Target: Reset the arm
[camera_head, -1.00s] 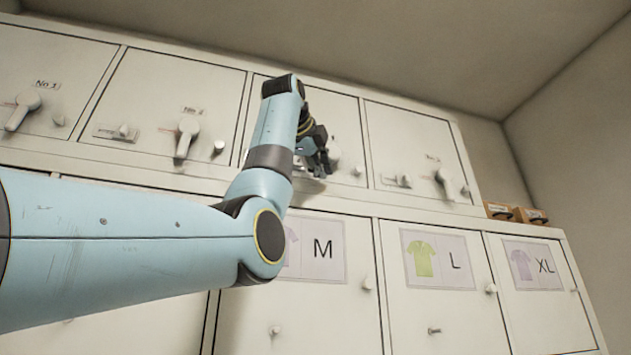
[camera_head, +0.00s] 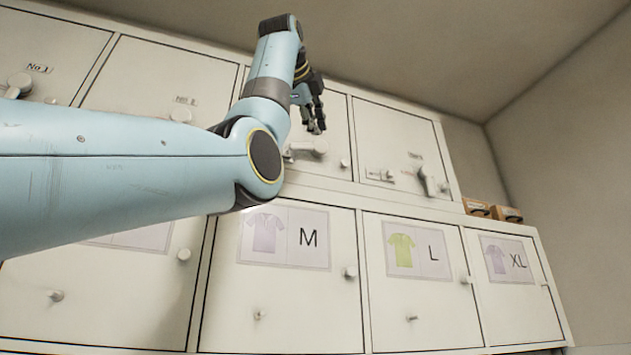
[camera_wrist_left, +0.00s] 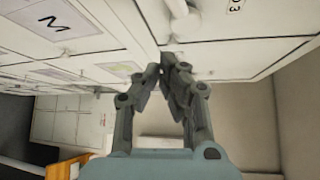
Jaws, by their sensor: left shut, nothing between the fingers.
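My left arm comes in from the left in the head view and reaches up in front of the upper lockers. My left gripper (camera_head: 315,122) is in front of the third upper locker door (camera_head: 328,185), above that door's handle (camera_head: 308,150). In the left wrist view the left gripper (camera_wrist_left: 164,72) has its fingertips together with nothing between them. A locker handle (camera_wrist_left: 183,20) shows just beyond the fingertips in that view; whether they touch it I cannot tell. My right gripper is not in view.
Lower locker doors carry shirt labels M (camera_head: 283,238), L (camera_head: 417,250) and XL (camera_head: 506,259). Another upper door has a handle (camera_head: 424,181) at right. Small brown boxes (camera_head: 507,214) sit on the ledge at right, beside the bare wall (camera_head: 565,150).

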